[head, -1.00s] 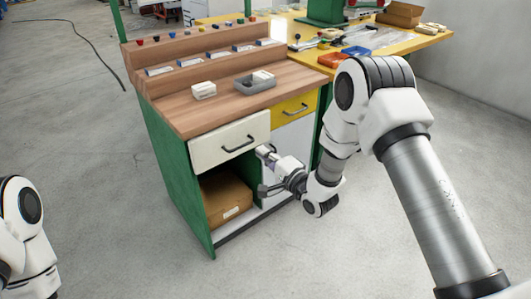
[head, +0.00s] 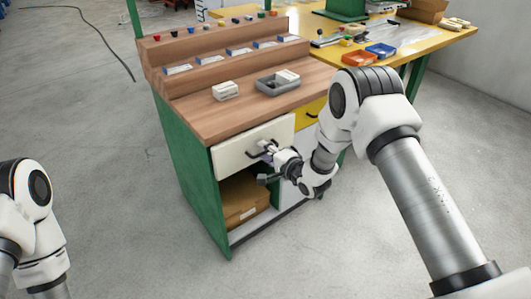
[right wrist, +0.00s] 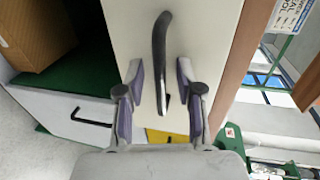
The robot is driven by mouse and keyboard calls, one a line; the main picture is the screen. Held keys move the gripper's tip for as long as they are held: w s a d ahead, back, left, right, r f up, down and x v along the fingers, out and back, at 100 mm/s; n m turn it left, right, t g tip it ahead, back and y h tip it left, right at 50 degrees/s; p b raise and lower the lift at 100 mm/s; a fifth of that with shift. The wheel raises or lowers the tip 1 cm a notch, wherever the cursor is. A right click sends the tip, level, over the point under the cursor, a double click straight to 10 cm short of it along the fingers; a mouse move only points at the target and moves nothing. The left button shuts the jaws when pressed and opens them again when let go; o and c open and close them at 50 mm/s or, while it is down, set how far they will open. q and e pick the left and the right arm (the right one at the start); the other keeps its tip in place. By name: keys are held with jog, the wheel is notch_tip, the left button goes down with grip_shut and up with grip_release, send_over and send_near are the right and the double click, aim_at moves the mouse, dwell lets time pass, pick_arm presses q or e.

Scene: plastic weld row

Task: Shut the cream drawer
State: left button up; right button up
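The cream drawer (head: 235,155) is at the upper left of the workbench front, under the wooden top, with a dark bar handle (head: 254,149). Its front looks close to flush with the cabinet; I cannot tell whether a small gap is left. My right gripper (head: 267,158) is at the right part of the drawer front. In the right wrist view the open fingers (right wrist: 160,95) stand on either side of the lower end of the handle (right wrist: 159,50), apart from it, facing the cream front (right wrist: 205,50). My left gripper is out of view.
A yellow drawer (head: 308,114) is to the right of the cream one. A cardboard box (head: 243,200) sits in the open shelf below. A grey tray (head: 278,84) and a white block (head: 226,91) are on the wooden top (head: 240,112). The floor in front is clear.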

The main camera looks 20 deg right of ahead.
grip_shut()
jog(key=shift+w, duration=0.1)
jog(key=x, duration=0.1)
jog(key=b+x, duration=0.1)
jog(key=x, duration=0.2)
jog(key=shift+r, duration=0.25)
jog(key=shift+w+a+r, duration=0.1)
jog(key=shift+w, duration=0.15)
jog(key=shift+r, duration=0.2)
grip_release()
jog(key=shift+w+f, duration=0.1)
